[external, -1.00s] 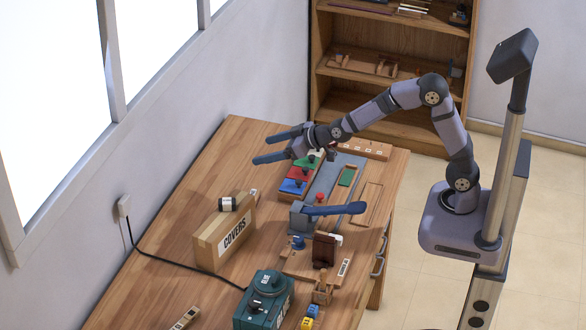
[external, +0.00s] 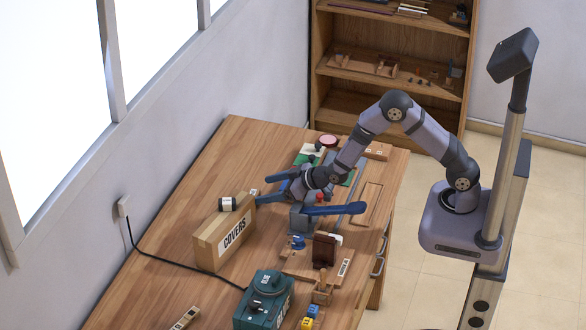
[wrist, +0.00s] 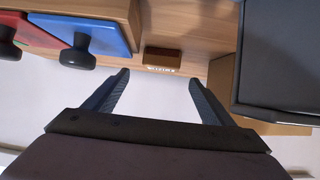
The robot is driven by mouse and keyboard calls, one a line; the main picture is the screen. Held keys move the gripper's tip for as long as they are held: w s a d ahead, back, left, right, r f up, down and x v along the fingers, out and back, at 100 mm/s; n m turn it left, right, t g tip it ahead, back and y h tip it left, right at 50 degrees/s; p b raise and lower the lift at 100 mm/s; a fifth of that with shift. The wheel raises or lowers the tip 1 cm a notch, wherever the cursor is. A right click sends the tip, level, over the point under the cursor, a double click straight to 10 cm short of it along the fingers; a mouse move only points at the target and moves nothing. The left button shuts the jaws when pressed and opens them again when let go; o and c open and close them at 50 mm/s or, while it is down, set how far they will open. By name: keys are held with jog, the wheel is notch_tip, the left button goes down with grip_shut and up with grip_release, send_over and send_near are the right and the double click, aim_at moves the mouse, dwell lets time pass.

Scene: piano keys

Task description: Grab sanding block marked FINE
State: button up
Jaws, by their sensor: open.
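A small brown block (wrist: 162,57) with pale lettering on its edge lies on the wooden bench in the wrist view, just beyond my fingertips. The lettering is too small to read, so I cannot tell whether it says FINE. My gripper (wrist: 160,77) is open and empty, its two dark fingers spread with the block lined up in the gap. In the external view my gripper (external: 264,189) hangs over the bench beside the cardboard box marked COVERS (external: 210,240). My fingers and wrist hide much of the bench there.
In the wrist view a blue piece (wrist: 103,28) with a black knob and a red piece (wrist: 35,33) are at left. A large dark grey body (wrist: 285,55) fills the right. In the external view a blue-handled tool (external: 335,209) and a green machine (external: 264,301) stand nearer the camera.

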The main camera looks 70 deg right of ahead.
jog(key=shift+x, duration=0.75)
jog(key=shift+f, duration=0.1)
jog(key=shift+f+p+x, duration=0.25)
jog(key=shift+p+x, duration=0.75)
jog(key=shift+x, duration=1.5)
jog(key=shift+s, duration=0.1)
jog(key=c, duration=1.1)
